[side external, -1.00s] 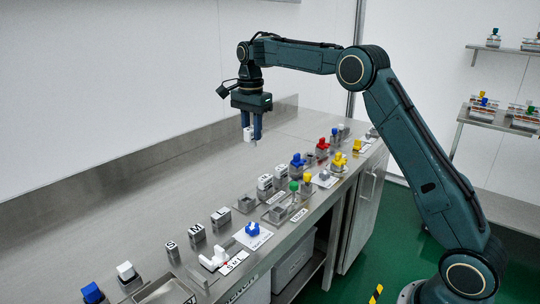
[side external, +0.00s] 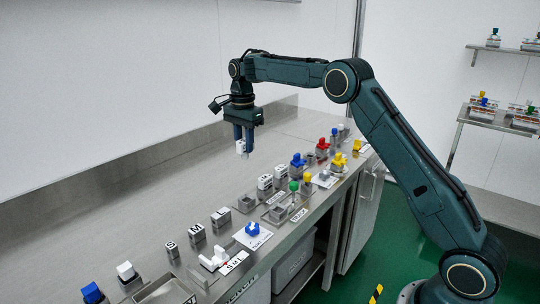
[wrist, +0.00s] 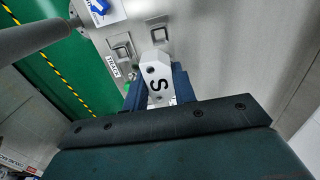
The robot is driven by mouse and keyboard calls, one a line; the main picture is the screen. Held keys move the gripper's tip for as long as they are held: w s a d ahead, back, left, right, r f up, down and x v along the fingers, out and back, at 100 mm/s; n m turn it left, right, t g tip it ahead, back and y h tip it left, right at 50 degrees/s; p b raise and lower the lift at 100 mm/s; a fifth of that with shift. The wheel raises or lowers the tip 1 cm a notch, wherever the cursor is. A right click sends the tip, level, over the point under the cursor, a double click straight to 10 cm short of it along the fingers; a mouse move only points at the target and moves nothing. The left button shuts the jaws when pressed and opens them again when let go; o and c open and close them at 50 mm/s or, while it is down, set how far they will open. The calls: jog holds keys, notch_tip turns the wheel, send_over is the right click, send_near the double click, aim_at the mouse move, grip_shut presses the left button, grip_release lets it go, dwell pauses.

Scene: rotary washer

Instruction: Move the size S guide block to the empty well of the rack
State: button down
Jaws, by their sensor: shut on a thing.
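In the side view the block (side external: 242,147) hangs between the fingertips, clear of the bench. An open square well (side external: 247,202) sits at the left end of a row with two lettered blocks (side external: 264,183) (side external: 280,173); this row appears to be the rack. The same well (wrist: 159,31) shows beyond the block in the wrist view. My gripper is above and behind this row in the side view.
A labelled fixture with another square well (side external: 278,213) stands in front, beside a green-knobbed piece (side external: 293,187). A blue piece (side external: 253,229) sits on a white card. Lettered blocks (side external: 197,232) stand left. Red, blue and yellow pieces stand right. The rear bench is clear.

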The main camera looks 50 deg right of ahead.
aim_at(245, 158)
notch_tip(245, 158, down, 10)
jog(key=shift+f, duration=0.25)
jog(key=shift+f, duration=0.1)
jog(key=shift+f, duration=2.7)
jog(key=shift+f, duration=0.2)
jog(key=c, duration=1.1)
grip_release()
jog(key=shift+c, duration=0.2)
jog(key=shift+r, duration=0.15)
notch_tip(245, 158, up, 12)
jog(key=shift+r, duration=0.1)
